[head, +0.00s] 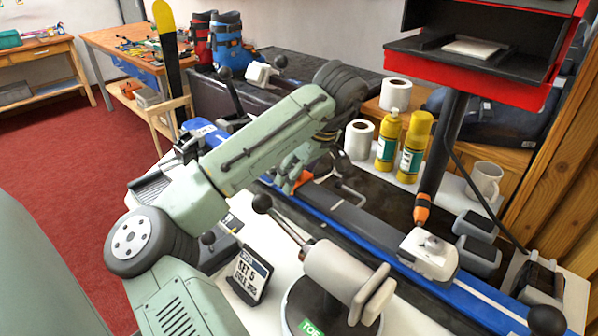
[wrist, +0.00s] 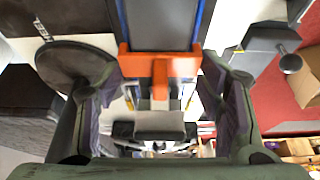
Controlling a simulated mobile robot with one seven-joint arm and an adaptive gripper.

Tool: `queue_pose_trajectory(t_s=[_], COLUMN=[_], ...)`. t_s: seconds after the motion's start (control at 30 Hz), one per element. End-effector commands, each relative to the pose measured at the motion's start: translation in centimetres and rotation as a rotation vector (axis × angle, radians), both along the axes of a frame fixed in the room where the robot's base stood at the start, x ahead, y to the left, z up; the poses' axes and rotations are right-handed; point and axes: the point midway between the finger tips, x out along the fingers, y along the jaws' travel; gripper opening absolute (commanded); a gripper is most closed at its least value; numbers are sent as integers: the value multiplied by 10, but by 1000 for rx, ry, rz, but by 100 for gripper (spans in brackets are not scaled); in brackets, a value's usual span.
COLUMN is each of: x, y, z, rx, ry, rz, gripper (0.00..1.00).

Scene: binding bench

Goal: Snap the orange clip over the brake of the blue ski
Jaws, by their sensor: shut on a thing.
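The blue ski (head: 355,228) lies lengthwise on the bench, its blue edges and dark middle strip showing. It also shows at the top of the wrist view (wrist: 204,22). The orange clip (wrist: 160,66) spans the ski's width in the wrist view, with a stem pointing toward me between my fingers. In the head view the clip (head: 301,181) shows as a small orange patch under my arm. My gripper (wrist: 165,100) is shut on the clip, one finger each side. A bent metal bar (head: 350,190), probably the brake, stands beside the clip. Whether the clip is seated is unclear.
A white binding piece (head: 430,254) sits on the ski to the right. Yellow bottles (head: 413,147) and paper rolls (head: 359,140) stand behind. A red-edged shelf (head: 480,75) overhangs the right.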

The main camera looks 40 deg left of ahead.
Motion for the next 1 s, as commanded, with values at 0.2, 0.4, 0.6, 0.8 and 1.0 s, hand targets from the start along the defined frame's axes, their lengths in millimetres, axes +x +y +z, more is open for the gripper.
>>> queue_pose_trajectory(t_s=[0.2, 0.4, 0.6, 0.8, 1.0], x=[0, 0, 0, 0, 0], y=[0, 0, 0, 0, 0], z=[0, 0, 0, 0, 0], rx=[0, 0, 0, 0, 0], ry=[1, 1, 0, 0, 0], rz=[0, 0, 0, 0, 0], gripper=[64, 77, 85, 89, 100])
